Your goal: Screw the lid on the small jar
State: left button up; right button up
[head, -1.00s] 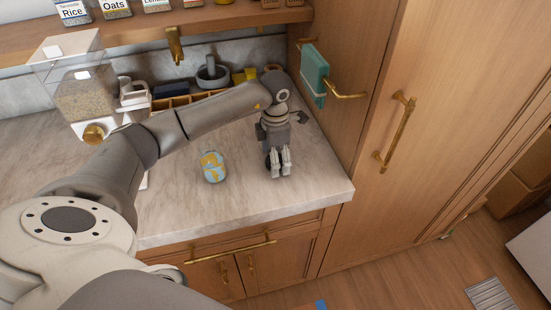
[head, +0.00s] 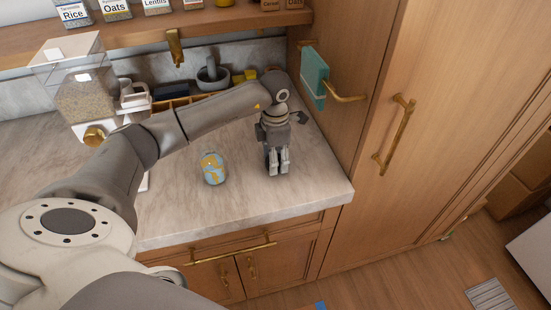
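A small round object (head: 214,168), patterned light blue and yellow, stands on the marble counter left of my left gripper. It may be the small jar. I cannot tell whether a lid is on it, and no separate lid can be made out. My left gripper (head: 278,171) points down over the counter near its front right corner, to the right of the patterned object and apart from it. Its fingers lie close side by side. Whether they are open or shut on something is too small to tell. My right gripper is not in view.
A grain dispenser with a gold knob (head: 94,137) stands at the left. A mortar (head: 212,77) and a wooden organizer (head: 175,103) are at the back. A teal towel (head: 315,78) hangs on the right. The counter's front middle (head: 190,215) is clear.

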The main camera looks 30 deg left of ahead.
pick_arm(q)
jog(key=r, duration=0.1)
jog(key=r+p, duration=0.2)
jog(key=r, duration=0.1)
jog(key=shift+s+d, duration=0.15)
jog(key=shift+d, duration=0.15)
jog(key=s+d+r+p, duration=0.3)
jog(key=d+r, duration=0.1)
jog(key=d, duration=0.2)
jog(key=s+d+r+p, duration=0.3)
jog(key=d+r, duration=0.1)
jog(key=d, duration=0.2)
jog(key=shift+r+p, duration=0.25)
jog(key=shift+p, duration=0.1)
